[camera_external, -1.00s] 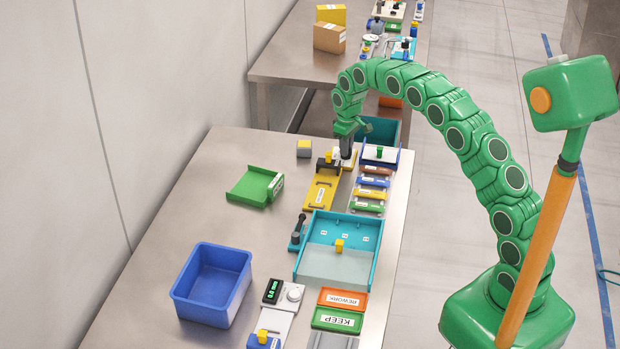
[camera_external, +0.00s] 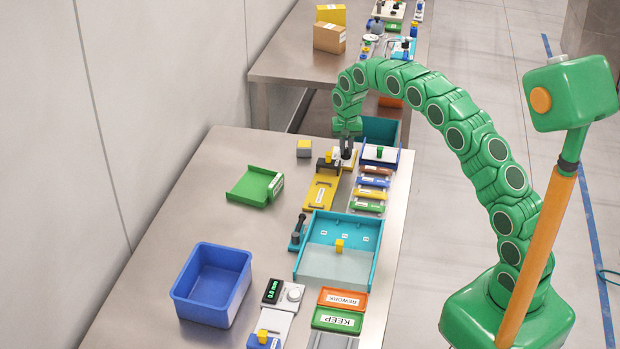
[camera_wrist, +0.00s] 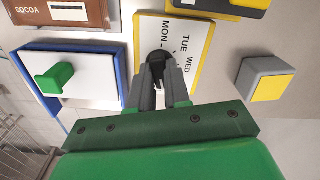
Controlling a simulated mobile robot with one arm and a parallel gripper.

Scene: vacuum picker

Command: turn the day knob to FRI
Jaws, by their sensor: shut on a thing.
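The day dial plate (camera_wrist: 190,45) is white with a yellow edge and shows MON, TUE and WED in the wrist view. The other day labels are hidden behind my gripper or cannot be read. The dark round day knob (camera_wrist: 157,57) sits on this plate beside the MON mark. My gripper (camera_wrist: 160,88) is shut on the knob, with its fingers on both sides of it. Which day the knob points to cannot be told. In the external view my gripper (camera_external: 347,152) is at the far end of the near table, over the dial plate.
A white panel with a green handle (camera_wrist: 55,80) and blue edge lies left of the dial in the wrist view. A grey block with a yellow face (camera_wrist: 267,80) stands to the right. A brown COCOA piece (camera_wrist: 62,12) is at top left.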

